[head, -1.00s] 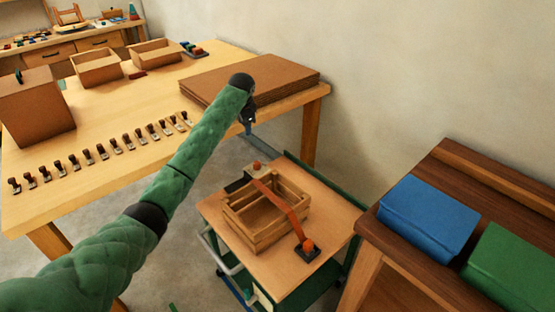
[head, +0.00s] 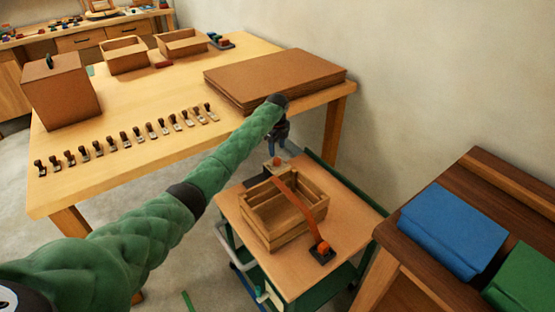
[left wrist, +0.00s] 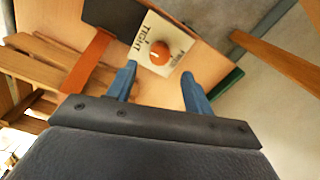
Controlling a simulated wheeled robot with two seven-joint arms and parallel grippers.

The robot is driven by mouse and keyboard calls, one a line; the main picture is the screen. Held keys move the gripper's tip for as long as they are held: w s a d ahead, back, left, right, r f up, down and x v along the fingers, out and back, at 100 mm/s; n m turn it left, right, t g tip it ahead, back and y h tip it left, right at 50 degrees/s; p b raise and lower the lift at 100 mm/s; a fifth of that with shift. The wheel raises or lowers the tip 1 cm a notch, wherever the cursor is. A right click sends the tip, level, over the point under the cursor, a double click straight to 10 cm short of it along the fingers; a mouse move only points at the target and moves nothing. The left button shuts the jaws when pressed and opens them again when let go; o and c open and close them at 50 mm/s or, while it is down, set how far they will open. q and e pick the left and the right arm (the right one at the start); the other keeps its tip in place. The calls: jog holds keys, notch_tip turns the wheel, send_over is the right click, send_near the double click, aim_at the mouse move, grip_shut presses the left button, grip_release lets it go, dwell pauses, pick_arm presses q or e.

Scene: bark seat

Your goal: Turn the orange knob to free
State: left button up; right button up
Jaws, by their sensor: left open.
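The orange knob (left wrist: 160,52) sits on a pale plate (left wrist: 147,32) in the left wrist view. The plate reads "TIGHT" on its left; a second word at its lower right is hard to read. A small pale mark shows on the knob, too small to read its direction surely. In the head view the knob (head: 276,161) is at the back of the cart top. My left gripper (head: 278,147) is just above it, partly covering that area. In the left wrist view its blue fingers (left wrist: 158,72) are apart, with the knob beyond the tips. My right gripper is not in view.
A wooden crate (head: 262,226) with an orange strap (head: 305,198) over it stands on the cart top (head: 292,272). Stacked brown sheets (head: 270,78) lie on the table behind. A dark bench (head: 480,190) with blue and green blocks stands at the right.

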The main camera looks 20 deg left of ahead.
aim_at(277, 159)
pick_arm(q)
jog(key=shift+f+p, duration=0.5)
jog(key=shift+f, duration=2.9)
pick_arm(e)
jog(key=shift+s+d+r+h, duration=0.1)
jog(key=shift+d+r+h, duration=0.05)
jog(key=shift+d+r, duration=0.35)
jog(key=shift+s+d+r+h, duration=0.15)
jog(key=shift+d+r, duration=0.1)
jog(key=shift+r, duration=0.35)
pick_arm(q)
jog(key=c, duration=1)
